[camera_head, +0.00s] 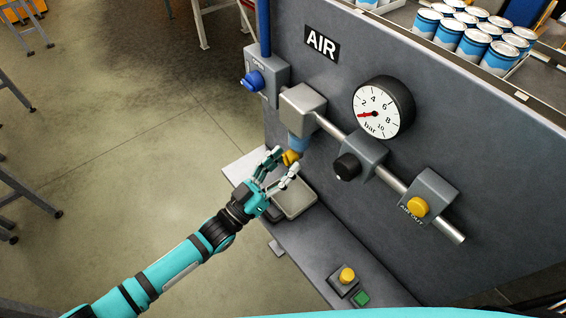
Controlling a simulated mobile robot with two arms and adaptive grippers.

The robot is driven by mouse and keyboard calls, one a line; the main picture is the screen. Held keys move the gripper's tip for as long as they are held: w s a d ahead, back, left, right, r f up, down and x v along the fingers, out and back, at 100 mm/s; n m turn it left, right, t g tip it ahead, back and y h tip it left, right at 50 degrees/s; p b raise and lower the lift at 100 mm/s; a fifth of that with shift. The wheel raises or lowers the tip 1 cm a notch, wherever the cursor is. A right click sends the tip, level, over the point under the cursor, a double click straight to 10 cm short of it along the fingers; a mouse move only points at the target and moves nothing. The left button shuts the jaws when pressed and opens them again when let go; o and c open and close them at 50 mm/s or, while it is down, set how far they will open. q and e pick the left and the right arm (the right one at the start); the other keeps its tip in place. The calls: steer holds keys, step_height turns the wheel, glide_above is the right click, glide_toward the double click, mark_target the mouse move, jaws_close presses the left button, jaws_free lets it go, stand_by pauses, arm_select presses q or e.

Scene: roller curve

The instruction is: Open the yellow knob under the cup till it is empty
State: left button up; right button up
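The yellow knob (291,158) sits at the lower end of the small blue cup (299,142), which hangs under a grey block on the air pipe. My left gripper (286,160) reaches up from the lower left. Its two fingers stand apart, one on each side of the knob. I cannot tell whether they press on it or only surround it. The level of liquid in the cup is too small to make out. My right gripper is not in view.
A grey tray (296,200) lies on the ledge below the knob. A pressure gauge (383,107), a black knob (347,167) and a yellow AIR OUT button (418,207) are on the panel to the right. A blue valve (254,81) is at the upper left.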

arm_select(q)
jaws_close()
steer(key=shift+f+m+g+h+b, duration=0.3)
steer(key=shift+m+b, duration=0.65)
steer(key=shift+m, duration=0.05)
steer(key=shift+w+r+m+g+h+b, duration=0.15)
steer(key=shift+m+g+h+b, duration=0.25)
steer(key=shift+m, duration=0.7)
steer(key=shift+r, duration=0.1)
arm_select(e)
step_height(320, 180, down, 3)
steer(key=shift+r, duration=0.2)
arm_select(q)
steer(key=shift+o, duration=1.7)
jaws_free()
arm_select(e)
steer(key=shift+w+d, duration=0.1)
arm_select(q)
steer(key=shift+a, duration=0.15)
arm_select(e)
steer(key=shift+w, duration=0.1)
arm_select(q)
steer(key=v, duration=1.2)
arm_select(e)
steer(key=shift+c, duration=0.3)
